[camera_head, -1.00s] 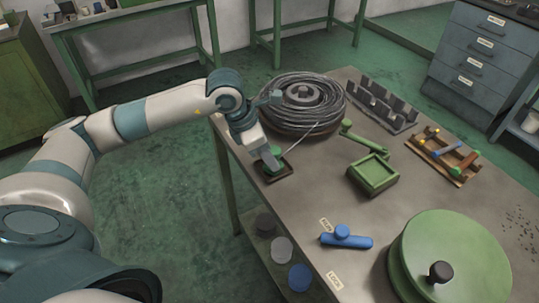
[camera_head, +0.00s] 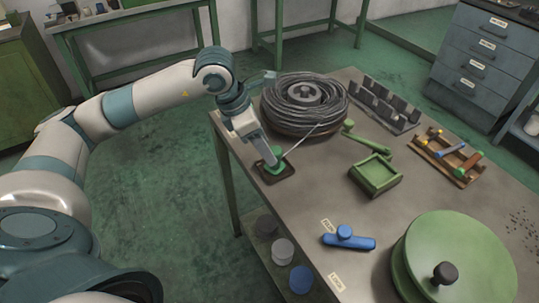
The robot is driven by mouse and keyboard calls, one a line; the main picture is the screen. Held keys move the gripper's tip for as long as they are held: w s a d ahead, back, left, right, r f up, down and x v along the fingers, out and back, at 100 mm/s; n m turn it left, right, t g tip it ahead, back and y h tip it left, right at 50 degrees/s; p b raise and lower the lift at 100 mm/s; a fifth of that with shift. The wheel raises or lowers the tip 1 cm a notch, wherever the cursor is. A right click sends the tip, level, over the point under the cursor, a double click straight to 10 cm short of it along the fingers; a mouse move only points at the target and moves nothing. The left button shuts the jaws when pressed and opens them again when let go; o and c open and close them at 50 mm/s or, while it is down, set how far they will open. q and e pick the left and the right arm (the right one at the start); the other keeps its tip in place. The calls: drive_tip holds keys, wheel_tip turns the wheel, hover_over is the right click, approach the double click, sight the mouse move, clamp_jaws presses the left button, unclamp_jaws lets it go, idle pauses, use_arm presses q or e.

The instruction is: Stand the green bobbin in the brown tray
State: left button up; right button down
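The green bobbin (camera_head: 275,168) stands in the small brown tray (camera_head: 288,176) near the table's left edge and looks about upright. My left gripper (camera_head: 272,159) comes down from the upper left with its fingers right at the bobbin, hiding part of it. I cannot tell whether the fingers are closed on the bobbin or just beside it. My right gripper is not in view.
A large wire coil (camera_head: 301,95) lies behind the tray, with a strand reaching toward it. A green square box (camera_head: 375,175), a blue handle (camera_head: 347,239), a wooden tool rack (camera_head: 447,157) and a big green drum (camera_head: 455,255) also occupy the table. The middle is partly clear.

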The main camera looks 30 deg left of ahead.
use_arm(q)
drive_tip(key=b+v, duration=0.1)
drive_tip(key=v, duration=0.6)
drive_tip(key=shift+r, duration=0.25)
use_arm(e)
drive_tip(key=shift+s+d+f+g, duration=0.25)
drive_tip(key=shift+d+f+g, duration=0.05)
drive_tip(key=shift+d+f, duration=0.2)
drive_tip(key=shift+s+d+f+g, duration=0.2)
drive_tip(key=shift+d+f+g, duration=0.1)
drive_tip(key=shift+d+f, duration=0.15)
use_arm(q)
drive_tip(key=shift+s, duration=0.15)
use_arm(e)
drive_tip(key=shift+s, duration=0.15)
